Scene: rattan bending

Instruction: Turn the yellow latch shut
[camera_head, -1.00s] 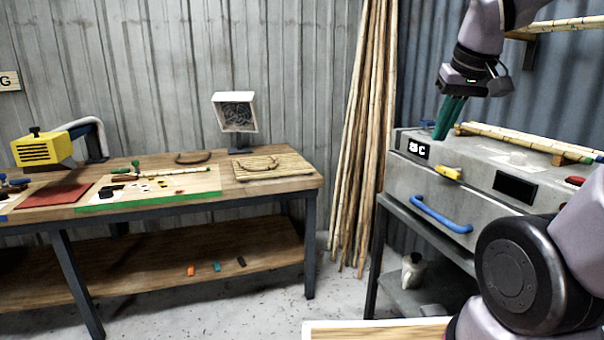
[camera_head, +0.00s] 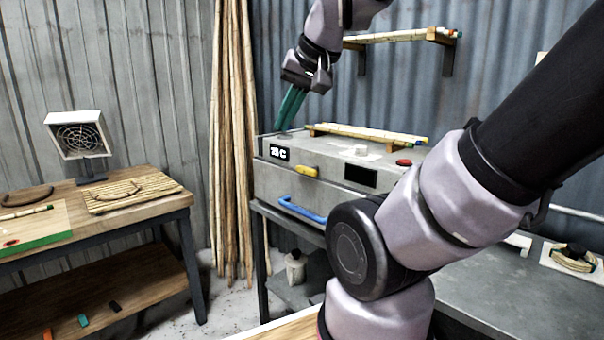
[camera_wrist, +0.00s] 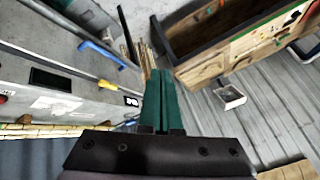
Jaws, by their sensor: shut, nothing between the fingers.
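The yellow latch (camera_head: 305,171) lies on the upper front of the grey steam box (camera_head: 300,205), near its left end, between the temperature display and the black plate. It runs roughly sideways, tilted slightly down to the right. It also shows in the wrist view (camera_wrist: 112,86). My gripper (camera_head: 284,128) has green fingers and points down at the left end of the box, above and left of the latch. Its fingers (camera_wrist: 158,72) lie together in the wrist view with nothing between them. They are apart from the latch.
A blue handle (camera_head: 303,208) is below the latch. Bamboo poles lie on the box top (camera_head: 370,133), with a red button (camera_head: 403,162) to the right. Tall poles (camera_head: 233,150) lean at the left. A wooden workbench (camera_head: 120,205) stands further left.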

